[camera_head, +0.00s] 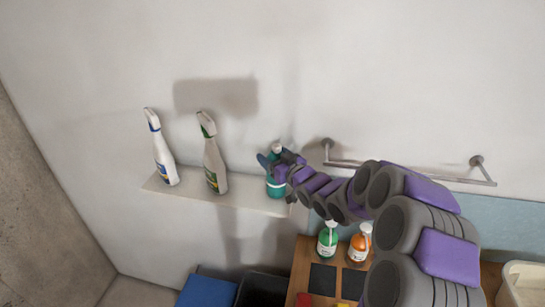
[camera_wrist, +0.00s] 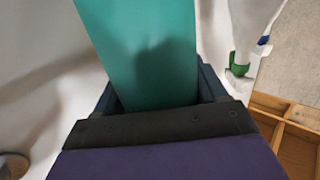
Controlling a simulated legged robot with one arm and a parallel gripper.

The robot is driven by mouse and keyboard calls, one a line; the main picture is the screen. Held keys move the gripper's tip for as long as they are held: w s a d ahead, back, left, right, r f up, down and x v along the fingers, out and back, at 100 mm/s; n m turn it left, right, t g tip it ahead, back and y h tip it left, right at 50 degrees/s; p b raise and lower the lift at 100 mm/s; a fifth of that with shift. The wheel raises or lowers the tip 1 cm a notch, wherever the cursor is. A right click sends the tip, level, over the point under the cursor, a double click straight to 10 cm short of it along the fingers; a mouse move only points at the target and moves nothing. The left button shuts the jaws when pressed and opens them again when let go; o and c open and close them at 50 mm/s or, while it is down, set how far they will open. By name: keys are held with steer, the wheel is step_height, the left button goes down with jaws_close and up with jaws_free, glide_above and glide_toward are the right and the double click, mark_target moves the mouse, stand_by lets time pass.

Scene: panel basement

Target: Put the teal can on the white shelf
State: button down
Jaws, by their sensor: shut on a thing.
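The teal can (camera_head: 277,188) is at the right end of the white shelf (camera_head: 232,196) in the head view. My gripper (camera_head: 274,163) is shut on its upper part, reaching in from the right. In the wrist view the teal can (camera_wrist: 145,45) fills the space between the two dark jaws. The can looks about upright, with its base at the level of the shelf top. I cannot tell whether the base touches the shelf. The can's far side is hidden.
Two white spray bottles, one with blue (camera_head: 162,150) and one with green (camera_head: 213,155), stand on the shelf left of the can. A metal rail (camera_head: 410,172) is on the wall. Below are a green bottle (camera_head: 327,240), an orange bottle (camera_head: 360,243) and a blue bin (camera_head: 207,291).

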steer(key=shift+f, duration=0.15)
steer(key=shift+c, duration=2.1)
jaws_free()
steer(key=shift+a, duration=0.25)
steer(key=o, duration=0.4)
steer(key=shift+a+f, duration=0.1)
steer(key=shift+a, duration=0.75)
steer(key=shift+c, duration=0.2)
steer(key=shift+d, duration=0.4)
steer(key=v, duration=1.2)
steer(key=shift+d+b, duration=0.2)
steer(key=shift+b, duration=0.2)
steer(key=shift+d, duration=0.1)
